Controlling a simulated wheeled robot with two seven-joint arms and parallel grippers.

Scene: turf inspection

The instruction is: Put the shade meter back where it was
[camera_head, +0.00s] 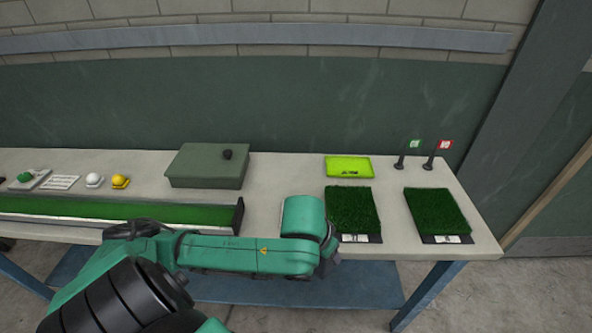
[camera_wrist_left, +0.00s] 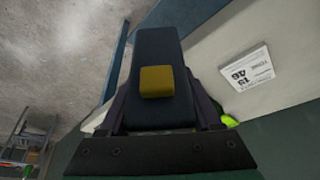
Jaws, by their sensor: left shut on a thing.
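My left gripper (camera_wrist_left: 160,122) is shut on a dark navy block with a yellow square on its face, which I take for the shade meter (camera_wrist_left: 158,50). It is gripped between the two dark fingers in the left wrist view. I cannot tell whether the meter touches anything. My right gripper is in neither view.
Two turf samples (camera_head: 352,210) (camera_head: 436,211) lie at right, behind them a lime tray (camera_head: 348,167) and two small flags (camera_head: 415,146) (camera_head: 445,145). A green case (camera_head: 208,166), a long turf strip (camera_head: 110,211) and balls (camera_head: 120,181) are left. A printed card (camera_wrist_left: 248,78) shows in the wrist view.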

